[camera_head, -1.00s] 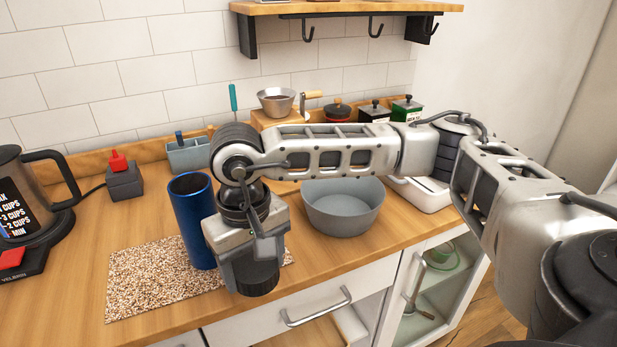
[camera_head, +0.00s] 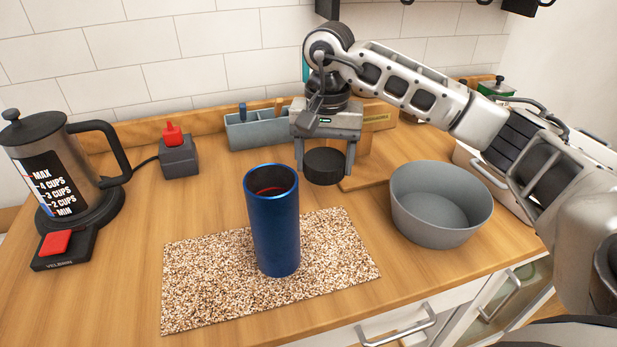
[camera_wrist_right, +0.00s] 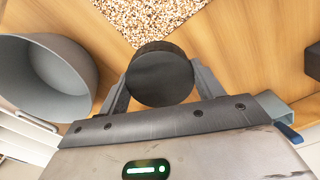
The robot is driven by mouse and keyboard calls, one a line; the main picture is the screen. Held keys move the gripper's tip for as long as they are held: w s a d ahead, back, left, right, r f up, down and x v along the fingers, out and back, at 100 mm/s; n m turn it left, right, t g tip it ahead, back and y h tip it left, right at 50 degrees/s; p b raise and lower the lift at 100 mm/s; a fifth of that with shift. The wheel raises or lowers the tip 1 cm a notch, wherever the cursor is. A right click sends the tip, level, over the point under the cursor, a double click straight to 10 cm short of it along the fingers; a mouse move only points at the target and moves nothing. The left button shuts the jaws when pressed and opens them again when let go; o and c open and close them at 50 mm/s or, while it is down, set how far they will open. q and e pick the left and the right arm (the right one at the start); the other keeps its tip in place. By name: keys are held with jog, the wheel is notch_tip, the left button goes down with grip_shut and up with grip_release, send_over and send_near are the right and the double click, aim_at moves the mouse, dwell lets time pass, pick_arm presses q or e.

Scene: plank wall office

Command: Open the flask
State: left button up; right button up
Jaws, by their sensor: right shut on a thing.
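The blue flask (camera_head: 274,225) stands upright on the speckled mat (camera_head: 210,290) in the head view. Its top is open and its inside shows reddish. My right gripper (camera_head: 325,163) is shut on a round black lid (camera_head: 323,168), behind and to the right of the flask. The lid is apart from the flask and looks held above the counter. In the right wrist view the lid (camera_wrist_right: 159,76) sits between the two fingers. My left gripper is not in view.
A grey bowl (camera_head: 438,215) stands to the right of the mat. A kettle (camera_head: 50,165) and a small grey box with a red top (camera_head: 178,155) are at the left. A grey-blue caddy (camera_head: 256,128) stands by the wall. Counter between kettle and mat is clear.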

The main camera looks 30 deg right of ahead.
send_over(307, 197)
jog(key=f, duration=0.2)
jog(key=s+f, duration=0.1)
jog(key=f, duration=0.1)
jog(key=shift+d+f, duration=0.1)
jog(key=shift+w+f+p, duration=0.3)
jog(key=shift+w+f, duration=0.05)
jog(key=shift+f, duration=0.05)
notch_tip(307, 197, down, 3)
jog(key=shift+w+p, duration=0.15)
jog(key=shift+p, duration=0.45)
jog(key=shift+f, duration=0.35)
jog(key=o, duration=1.1)
